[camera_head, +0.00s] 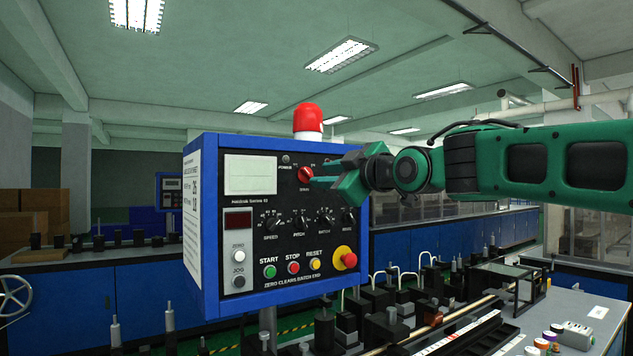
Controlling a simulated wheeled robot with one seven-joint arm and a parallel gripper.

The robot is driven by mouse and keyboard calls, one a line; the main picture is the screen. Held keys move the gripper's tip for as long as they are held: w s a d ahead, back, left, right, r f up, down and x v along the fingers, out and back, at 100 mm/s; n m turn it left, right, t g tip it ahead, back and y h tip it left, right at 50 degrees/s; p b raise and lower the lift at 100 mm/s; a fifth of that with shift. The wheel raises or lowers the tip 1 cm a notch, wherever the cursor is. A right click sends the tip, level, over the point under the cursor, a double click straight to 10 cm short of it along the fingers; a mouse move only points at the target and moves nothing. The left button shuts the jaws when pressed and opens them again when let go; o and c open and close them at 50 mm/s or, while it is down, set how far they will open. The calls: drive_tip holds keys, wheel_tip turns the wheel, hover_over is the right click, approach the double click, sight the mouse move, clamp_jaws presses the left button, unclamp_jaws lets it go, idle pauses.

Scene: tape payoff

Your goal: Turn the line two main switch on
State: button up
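The gripper body covers the panel's upper right edge. The finger gap is not clear from this angle.
Below the switch are several black knobs (272,223), a green start button (269,271), a red stop button (293,267), a yellow reset button (315,264) and a red emergency button (349,260). A red beacon (308,118) tops the box. Another blue panel (171,192) stands far left.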

sight(311, 175)
drive_tip(key=shift+x, duration=2.45)
drive_tip(key=shift+c, duration=0.7)
clamp_jaws()
